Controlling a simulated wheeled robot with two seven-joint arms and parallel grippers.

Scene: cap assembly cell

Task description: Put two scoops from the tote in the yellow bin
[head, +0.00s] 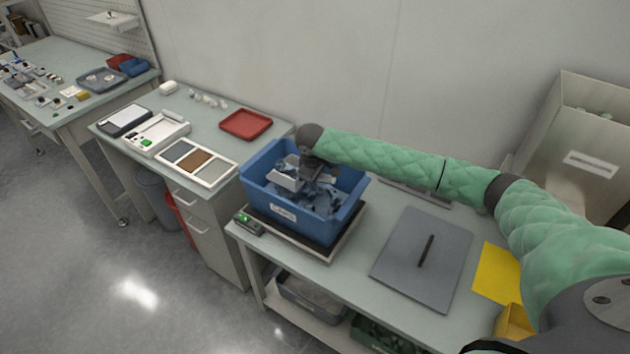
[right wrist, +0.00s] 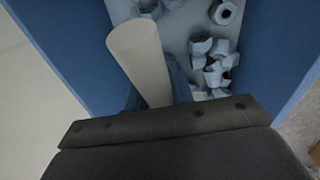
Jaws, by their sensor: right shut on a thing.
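The blue tote (head: 333,222) with a white label stands on a scale and holds many blue-grey caps (head: 312,200); caps also show in the right wrist view (right wrist: 217,65). My right gripper (head: 309,166) reaches down into the tote and is shut on the scoop (head: 287,179). The scoop's pale round handle (right wrist: 138,60) rises from the jaws in the right wrist view. The scoop is light grey and sits at the left part of the tote; I cannot tell how full it is. The yellow bin (head: 513,322) is at the lower right, partly hidden by my right arm. My left gripper is not seen.
A grey mat (head: 415,272) with a dark bar lies right of the tote, and a yellow mat (head: 496,274) lies near the yellow bin. A side bench holds trays and a red tray (head: 245,124). A large box (head: 575,140) stands at the right.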

